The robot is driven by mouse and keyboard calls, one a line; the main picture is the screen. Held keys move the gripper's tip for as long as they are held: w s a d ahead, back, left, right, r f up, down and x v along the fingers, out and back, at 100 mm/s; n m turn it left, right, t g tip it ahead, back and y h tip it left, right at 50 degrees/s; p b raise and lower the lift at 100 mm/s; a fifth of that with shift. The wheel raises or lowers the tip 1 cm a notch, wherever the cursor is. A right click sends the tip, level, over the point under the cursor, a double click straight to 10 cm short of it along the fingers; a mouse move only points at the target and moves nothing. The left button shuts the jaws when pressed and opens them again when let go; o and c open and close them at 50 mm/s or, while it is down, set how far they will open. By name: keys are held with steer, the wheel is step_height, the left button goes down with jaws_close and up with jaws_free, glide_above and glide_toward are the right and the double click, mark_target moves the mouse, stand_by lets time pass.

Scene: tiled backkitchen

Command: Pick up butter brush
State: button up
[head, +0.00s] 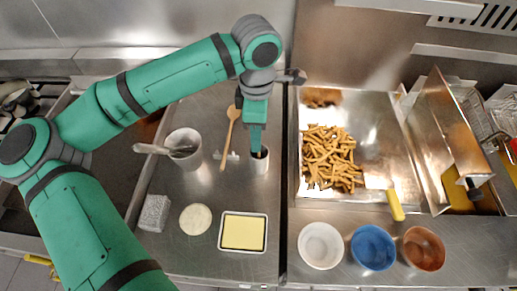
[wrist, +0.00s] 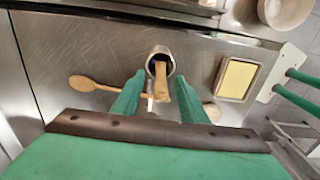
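A wooden-handled brush, likely the butter brush (wrist: 161,82), stands in a small metal cup (wrist: 160,54) in the wrist view. Its handle points up toward the camera, and its lower end is hidden in the cup. In the head view the same cup (head: 260,162) stands on the steel counter, with the brush mostly hidden behind my fingers. My gripper (head: 257,142) points down over the cup. In the wrist view my gripper (wrist: 160,98) is open, one finger on each side of the handle, with gaps visible on both sides.
A wooden spoon (head: 231,132) lies left of the cup. A larger pot (head: 185,148) with a utensil stands further left. A butter tray (head: 243,232), a round pale item (head: 195,219) and a grey block (head: 154,213) sit in front. Fries (head: 331,160) fill the right basin; bowls (head: 320,245) stand before it.

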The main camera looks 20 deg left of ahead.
steer(key=f, duration=0.3)
steer(key=shift+d+f, duration=0.25)
steer(key=shift+f, duration=0.05)
steer(key=shift+w+f, duration=0.1)
steer(key=shift+f, duration=0.55)
steer(key=shift+c, duration=0.3)
steer(key=shift+d, duration=0.1)
jaws_close()
